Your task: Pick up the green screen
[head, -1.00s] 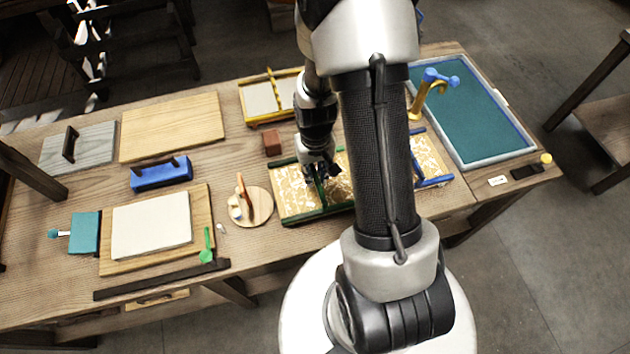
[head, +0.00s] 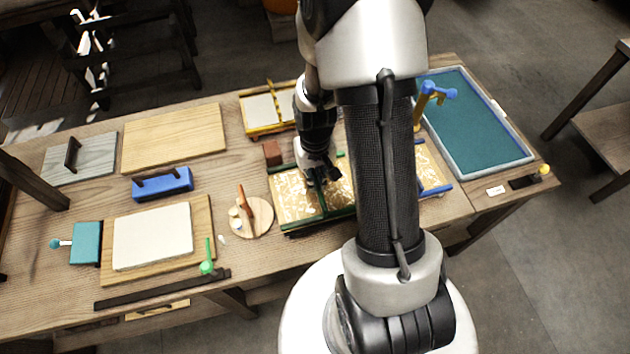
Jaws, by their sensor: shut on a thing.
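The green screen (head: 292,200) is a flat panel with a gold-and-white patterned face and dark green bars along its edges. It lies on the wooden workbench at the middle front, its right side hidden behind my arm. A green crossbar runs over its middle. My gripper (head: 322,182) points down over this crossbar and is shut on it. The fingertips are small and dark here, so the exact contact is hard to see. I cannot tell any gap between the screen and the bench.
A similar screen with blue bars (head: 432,172) lies right of my arm. A brown block (head: 272,152) and a round wooden board (head: 262,215) sit close left.

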